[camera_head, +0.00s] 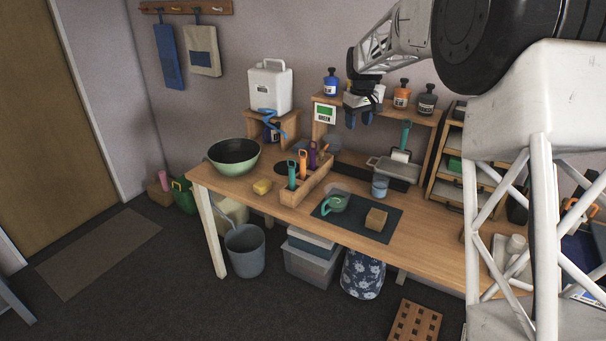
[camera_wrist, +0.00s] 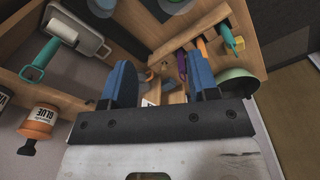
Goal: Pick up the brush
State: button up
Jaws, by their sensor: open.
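A wooden caddy (camera_head: 295,199) on the bench holds tools standing upright with teal (camera_head: 292,174), orange (camera_head: 303,161) and purple (camera_head: 312,154) handles. Their lower ends are hidden in the caddy, so I cannot tell which is a brush. My gripper (camera_head: 359,119) is open and empty, high above the back of the bench near the shelf. Its two blue fingers (camera_wrist: 158,65) are spread apart in the wrist view.
A shelf with bottles (camera_head: 402,97) stands behind my gripper. A roller with a teal handle (camera_head: 405,134) rests at a grey tray (camera_head: 394,171).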

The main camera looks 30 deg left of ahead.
aim_at(303, 157)
jog(key=a+f+n, duration=0.1)
jog(key=a+f, duration=0.3)
jog(key=a, duration=0.3)
jog(key=w+a+f+n, duration=0.1)
jog(key=a+f, duration=0.3)
jog(key=a, duration=0.3)
jog(key=w+a+f+n, duration=0.1)
jog(key=a+f, duration=0.4)
jog(key=a, duration=0.2)
jog(key=shift+a+f+g, duration=0.1)
jog(key=shift+a+g, duration=0.2)
jog(key=shift+f, duration=1.35)
jog(key=shift+f, duration=2.55)
